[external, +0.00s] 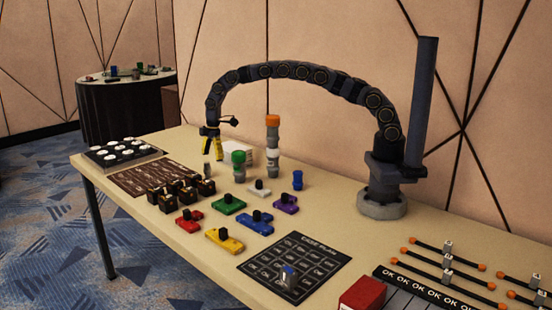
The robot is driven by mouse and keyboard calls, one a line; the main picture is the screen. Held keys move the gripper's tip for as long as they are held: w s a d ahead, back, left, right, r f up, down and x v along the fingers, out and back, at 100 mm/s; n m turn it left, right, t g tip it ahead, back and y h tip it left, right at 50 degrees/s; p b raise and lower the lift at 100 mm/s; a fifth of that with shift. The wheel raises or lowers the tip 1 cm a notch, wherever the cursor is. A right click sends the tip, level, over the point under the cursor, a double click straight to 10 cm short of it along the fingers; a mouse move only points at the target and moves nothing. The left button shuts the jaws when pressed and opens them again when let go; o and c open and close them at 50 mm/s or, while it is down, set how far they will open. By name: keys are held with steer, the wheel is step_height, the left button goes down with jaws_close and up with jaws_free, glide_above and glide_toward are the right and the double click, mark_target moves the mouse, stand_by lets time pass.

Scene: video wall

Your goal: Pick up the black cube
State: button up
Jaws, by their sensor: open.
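Several black cube-like blocks (182,190) with small tan marks stand in a cluster on the table, left of centre. I cannot tell one black cube apart from the others. My gripper (213,155) has yellow and black fingers and points down, above and behind the cluster, apart from the blocks. It is open, and I see nothing held in it. The exact gap between its fingers is too small to make out.
Coloured knobbed pieces, such as the green one (229,205), lie in front. A tray of white discs (124,152) sits at the far left.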

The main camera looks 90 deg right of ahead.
steer(key=n, duration=0.1)
glide_above(206, 182)
steer(key=s, duration=0.1)
steer(key=f, duration=0.3)
steer(key=d+f, duration=0.1)
steer(key=f, duration=0.1)
steer(key=shift+f, duration=0.3)
steer(key=shift+w+a+f, duration=0.15)
steer(key=shift+w+f, duration=0.05)
steer(key=shift+f, duration=1)
steer(key=shift+w+a+f, duration=0.15)
steer(key=shift+w+f, duration=0.05)
steer(key=shift+f, duration=1.05)
steer(key=shift+w+a+f, duration=0.15)
steer(key=shift+w+f, duration=0.05)
steer(key=shift+f, duration=1)
steer(key=c, duration=0.9)
